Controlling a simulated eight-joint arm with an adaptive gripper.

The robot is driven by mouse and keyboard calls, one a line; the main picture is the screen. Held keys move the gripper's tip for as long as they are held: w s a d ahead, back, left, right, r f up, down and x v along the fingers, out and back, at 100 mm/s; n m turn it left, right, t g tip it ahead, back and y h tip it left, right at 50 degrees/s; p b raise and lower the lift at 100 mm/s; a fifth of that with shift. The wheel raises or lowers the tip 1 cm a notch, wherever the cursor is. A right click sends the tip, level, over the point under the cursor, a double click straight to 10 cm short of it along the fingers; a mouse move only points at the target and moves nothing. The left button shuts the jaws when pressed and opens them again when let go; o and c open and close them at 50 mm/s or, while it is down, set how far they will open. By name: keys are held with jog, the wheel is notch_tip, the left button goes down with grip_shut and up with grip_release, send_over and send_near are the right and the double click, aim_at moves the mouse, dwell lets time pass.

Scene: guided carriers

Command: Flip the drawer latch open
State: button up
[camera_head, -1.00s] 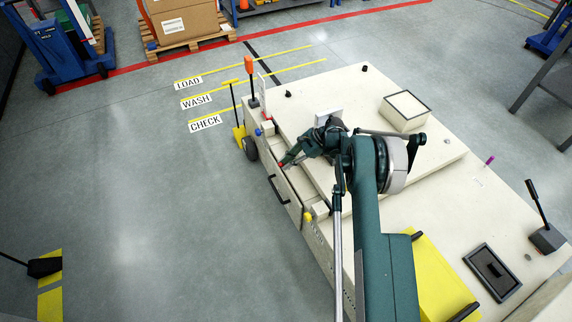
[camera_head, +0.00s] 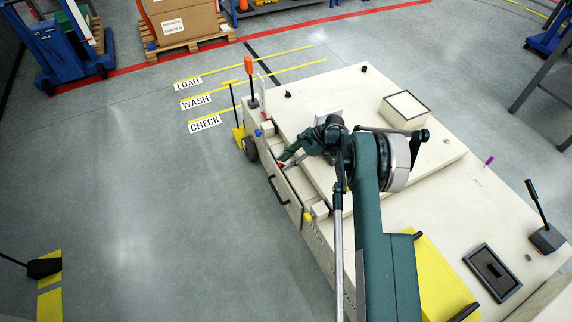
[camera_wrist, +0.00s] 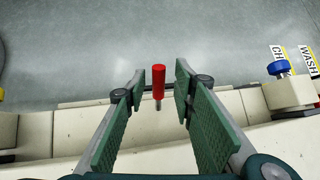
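The latch shows as a red cylindrical knob (camera_wrist: 158,80) on a thin metal stem in the wrist view. In the head view only a small red spot of it (camera_head: 282,165) shows beside the fingers. The drawer front (camera_head: 290,193) is on the left side of the cream carrier and carries a black bar handle (camera_head: 277,190). My gripper (camera_wrist: 162,92) is open, with one green-padded finger on each side of the red knob and a visible gap to both. In the head view my gripper (camera_head: 286,158) hangs over the carrier's left edge.
A blue knob (camera_wrist: 279,68) on a cream block stands to the right in the wrist view. On the carrier are a cream box (camera_head: 404,110), a yellow tray (camera_head: 440,285) and a black lever (camera_head: 541,220).

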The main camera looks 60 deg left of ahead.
notch_tip(320, 180, up, 8)
jog(key=shift+r, duration=0.2)
dwell(0.3)
jog(key=shift+c, duration=0.4)
jog(key=shift+s+f, duration=0.1)
jog(key=shift+s, duration=0.05)
jog(key=c, duration=0.7)
jog(key=shift+s+f+n, duration=0.15)
jog(key=shift+s+n, duration=0.05)
jog(key=shift+n, duration=0.1)
grip_shut()
jog(key=s+d+f+n+t+h+p, duration=0.15)
jog(key=s+f+n+t, duration=0.35)
jog(key=n, duration=0.7)
jog(key=s+f+n+t+h+p, duration=0.1)
jog(key=s+f+n+t+h, duration=0.15)
jog(key=s+n+t, duration=0.65)
jog(key=s+r+n+t+y+p, duration=0.1)
jog(key=r+n, duration=0.4)
jog(key=n, duration=1.3)
jog(key=shift+s+a+t+y, duration=0.15)
jog(key=shift+s+t+y, duration=0.5)
jog(key=shift+s, duration=0.55)
